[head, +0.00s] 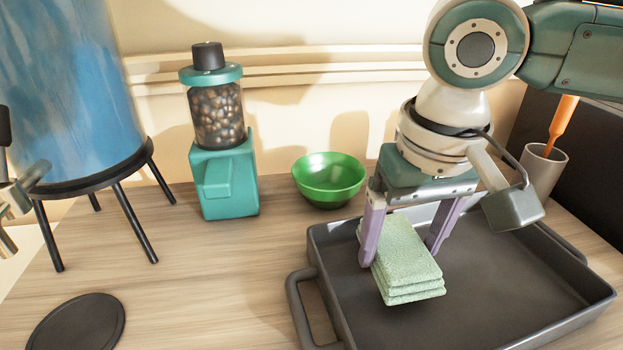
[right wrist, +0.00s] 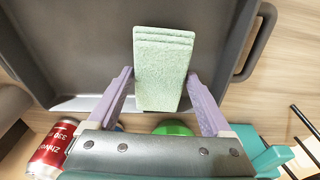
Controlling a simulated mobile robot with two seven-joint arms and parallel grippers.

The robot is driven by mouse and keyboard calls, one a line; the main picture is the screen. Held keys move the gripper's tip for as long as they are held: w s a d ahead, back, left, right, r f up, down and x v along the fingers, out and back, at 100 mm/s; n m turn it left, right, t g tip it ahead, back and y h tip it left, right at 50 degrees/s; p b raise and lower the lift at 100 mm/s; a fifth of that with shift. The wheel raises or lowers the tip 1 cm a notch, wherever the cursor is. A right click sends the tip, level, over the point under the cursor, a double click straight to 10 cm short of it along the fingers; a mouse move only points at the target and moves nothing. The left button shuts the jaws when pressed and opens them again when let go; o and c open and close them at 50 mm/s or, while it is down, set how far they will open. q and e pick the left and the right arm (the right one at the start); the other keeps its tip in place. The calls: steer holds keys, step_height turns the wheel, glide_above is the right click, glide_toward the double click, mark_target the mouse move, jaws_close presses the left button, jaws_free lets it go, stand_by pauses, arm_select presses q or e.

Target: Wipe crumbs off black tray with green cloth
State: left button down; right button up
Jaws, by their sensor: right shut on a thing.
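The black tray (head: 500,290) lies on the wooden counter at the lower right of the head view. It also fills much of the right wrist view (right wrist: 85,40). The green cloth (head: 408,250), pale and folded in layers, is over the tray's left part, by its back left corner. My right gripper (head: 402,250) points down with its purple fingers on either side of the cloth, shut on it. The cloth also shows between the fingers in the right wrist view (right wrist: 163,65). I cannot tell whether it touches the tray floor. I can make out no crumbs. My left gripper is not in view.
A green bowl (head: 328,182) and a teal grinder with beans (head: 222,165) stand behind the tray. A cup with an orange-handled tool (head: 545,172) is at the back right. A blue container on black legs (head: 75,90) and a black disc (head: 78,325) are at left.

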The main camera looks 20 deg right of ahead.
mark_target(381, 254)
steer(key=shift+f+b, duration=0.3)
steer(key=shift+f, duration=0.8)
steer(key=shift+a, duration=0.1)
steer(key=shift+a+r+p, duration=0.15)
steer(key=shift+a+p, duration=0.1)
steer(key=shift+p, duration=0.1)
steer(key=shift+w+a+r+p, duration=0.15)
steer(key=shift+a+p, duration=0.45)
steer(key=shift+a, duration=0.3)
steer(key=shift+w+a, duration=0.1)
steer(key=shift+a, duration=0.5)
steer(key=shift+p, duration=0.65)
steer(key=shift+s+d+f+p, duration=0.1)
steer(key=shift+d+p, duration=0.4)
steer(key=shift+d, duration=0.2)
steer(key=shift+s+d+f+p, duration=0.1)
steer(key=shift+d+p, duration=0.35)
steer(key=shift+d, duration=0.2)
steer(key=shift+s+d+f, duration=0.1)
steer(key=shift+d, duration=0.45)
